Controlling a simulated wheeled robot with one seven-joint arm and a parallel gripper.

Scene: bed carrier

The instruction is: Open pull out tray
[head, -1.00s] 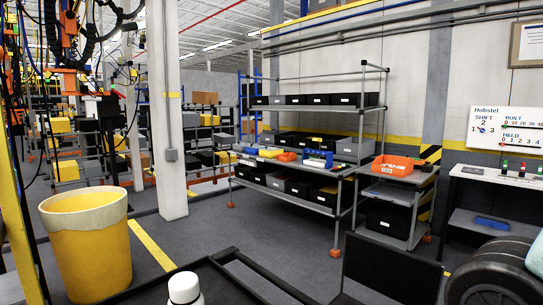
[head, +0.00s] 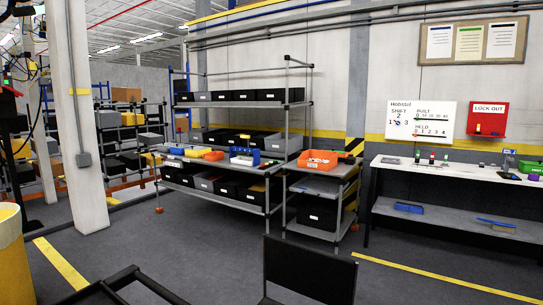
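A small rack (head: 345,205) stands right of the large shelving unit in the head view. A grey shelf or tray (head: 318,185) sits in it below the orange bin; it looks level with the frame, not drawn out. I cannot tell for sure that this is the pull out tray. An orange bin (head: 318,161) with orange items sits on top, and a black bin (head: 317,214) is lower down. My gripper is not in view.
A large shelving unit (head: 285,146) with several black bins stands left of the small rack. A black panel (head: 310,268) on a frame is close in front. A white workbench (head: 460,172) is at right. A yellow barrel (head: 10,265) is at left. Grey floor (head: 200,250) lies open between.

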